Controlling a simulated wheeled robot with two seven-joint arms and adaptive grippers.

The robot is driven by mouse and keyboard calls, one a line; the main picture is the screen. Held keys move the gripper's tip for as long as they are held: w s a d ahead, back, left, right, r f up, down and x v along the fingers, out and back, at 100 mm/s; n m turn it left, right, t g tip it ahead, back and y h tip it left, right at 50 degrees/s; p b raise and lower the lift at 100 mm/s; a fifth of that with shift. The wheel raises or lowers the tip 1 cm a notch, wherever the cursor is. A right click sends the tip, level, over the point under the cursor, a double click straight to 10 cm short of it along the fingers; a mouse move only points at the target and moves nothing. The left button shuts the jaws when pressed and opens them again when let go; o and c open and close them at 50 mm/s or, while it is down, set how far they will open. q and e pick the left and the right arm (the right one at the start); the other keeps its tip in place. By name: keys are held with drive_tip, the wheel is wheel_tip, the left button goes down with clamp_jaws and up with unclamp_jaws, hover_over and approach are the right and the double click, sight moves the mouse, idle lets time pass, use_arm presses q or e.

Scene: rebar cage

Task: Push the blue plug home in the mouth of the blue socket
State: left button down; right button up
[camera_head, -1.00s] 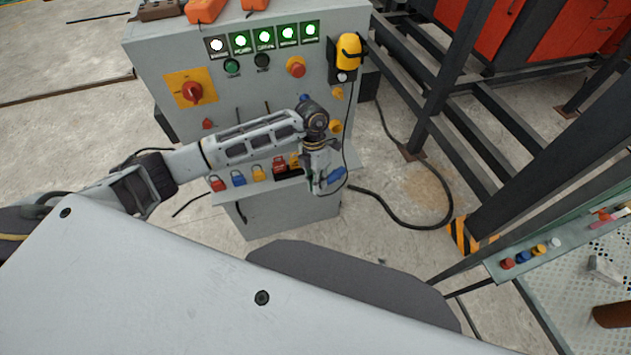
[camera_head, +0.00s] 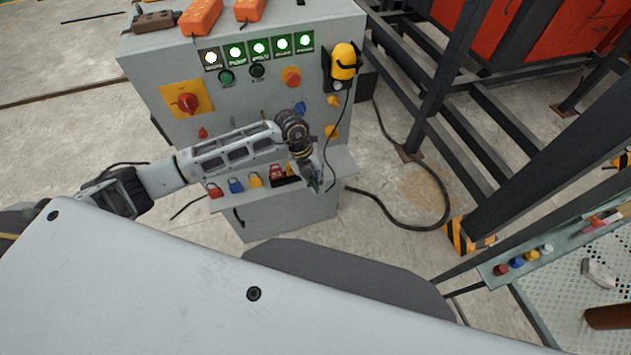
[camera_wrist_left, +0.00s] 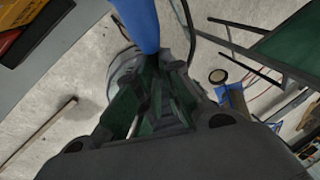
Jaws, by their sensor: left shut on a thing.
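The blue plug (camera_wrist_left: 139,22) is between the fingertips of my left gripper (camera_wrist_left: 160,62) in the left wrist view and runs out of the top of the picture. In the head view my left gripper (camera_head: 316,182) hangs over the ledge at the cabinet's front right, and my wrist and fingers hide most of the plug. The blue socket (camera_head: 299,108) is on the grey cabinet's front, just above my wrist in the picture. Plug and socket are apart. The socket's mouth is too small to make out. My right gripper is not in view.
The grey cabinet (camera_head: 150,85) has a ledge with several coloured padlocks (camera_head: 236,186). Yellow sockets (camera_head: 331,132) sit right of the blue one. A yellow pendant (camera_head: 344,62) hangs at the right, its black cable (camera_head: 340,125) running down near my gripper. Dark steel posts (camera_head: 440,80) stand further right.

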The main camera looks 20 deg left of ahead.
use_arm(q)
drive_tip(key=shift+w+r+n+t+p, duration=0.15)
drive_tip(key=shift+w+n+t+p, duration=0.1)
drive_tip(key=shift+n, duration=0.55)
drive_tip(key=shift+w+r+n+t+p, duration=0.1)
drive_tip(key=shift+n+t, duration=0.15)
drive_tip(key=shift+n, duration=0.55)
drive_tip(key=shift+d, duration=0.1)
drive_tip(key=shift+h, duration=0.3)
drive_tip(key=w+a+b, duration=0.1)
drive_tip(key=w, duration=0.1)
drive_tip(key=w+a+b, duration=0.1)
drive_tip(key=w+a, duration=0.1)
drive_tip(key=shift+w+a, duration=0.15)
drive_tip(key=shift+w, duration=0.15)
idle(1.7)
drive_tip(key=shift+w+a+r+b, duration=0.1)
drive_tip(key=shift+w+a+b, duration=0.1)
drive_tip(key=shift+w+a, duration=0.55)
drive_tip(key=shift+w+a+b, duration=0.2)
drive_tip(key=shift+w+a, duration=0.25)
drive_tip(key=shift+w, duration=0.45)
idle(1.5)
drive_tip(key=c, duration=1.5)
unclamp_jaws()
drive_tip(key=shift+t, duration=0.3)
